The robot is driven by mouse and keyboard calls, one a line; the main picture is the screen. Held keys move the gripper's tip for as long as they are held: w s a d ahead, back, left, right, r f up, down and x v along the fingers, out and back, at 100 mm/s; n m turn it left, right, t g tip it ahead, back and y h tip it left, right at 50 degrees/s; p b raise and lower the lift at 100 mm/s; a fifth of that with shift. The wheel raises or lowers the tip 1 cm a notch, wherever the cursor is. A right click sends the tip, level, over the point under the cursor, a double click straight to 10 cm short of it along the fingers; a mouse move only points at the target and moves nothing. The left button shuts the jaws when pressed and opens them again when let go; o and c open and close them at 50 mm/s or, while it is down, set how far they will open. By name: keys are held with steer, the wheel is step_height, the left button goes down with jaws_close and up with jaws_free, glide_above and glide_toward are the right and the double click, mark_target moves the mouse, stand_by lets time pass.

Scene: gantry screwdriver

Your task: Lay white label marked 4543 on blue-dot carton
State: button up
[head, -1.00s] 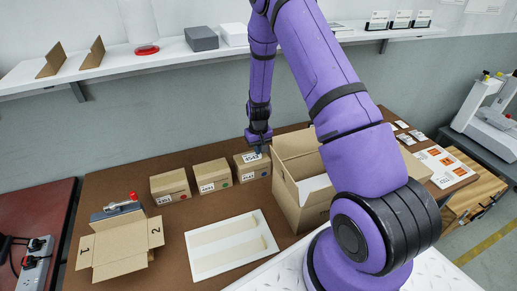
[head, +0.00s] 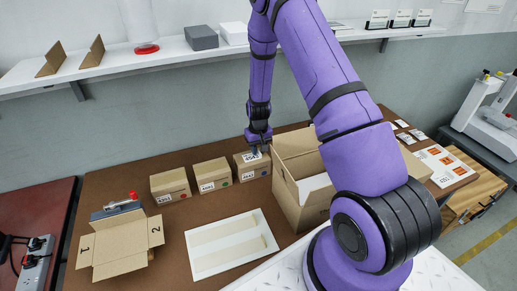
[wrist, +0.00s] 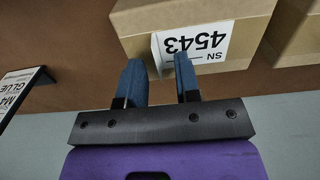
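In the head view that label (head: 251,156) is on the rightmost of three small cartons, the blue-dot carton (head: 259,171). In the head view my gripper (head: 256,148) is just above this carton's back edge.
A red-dot carton (head: 169,186) and a green-dot carton (head: 212,174) stand to the left. A large open box (head: 294,190) stands close on the right.

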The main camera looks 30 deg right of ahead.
mark_target(258, 154)
step_height(258, 154, up, 11)
steer(key=shift+f, duration=0.15)
stand_by(0.4)
steer(key=shift+a, duration=0.1)
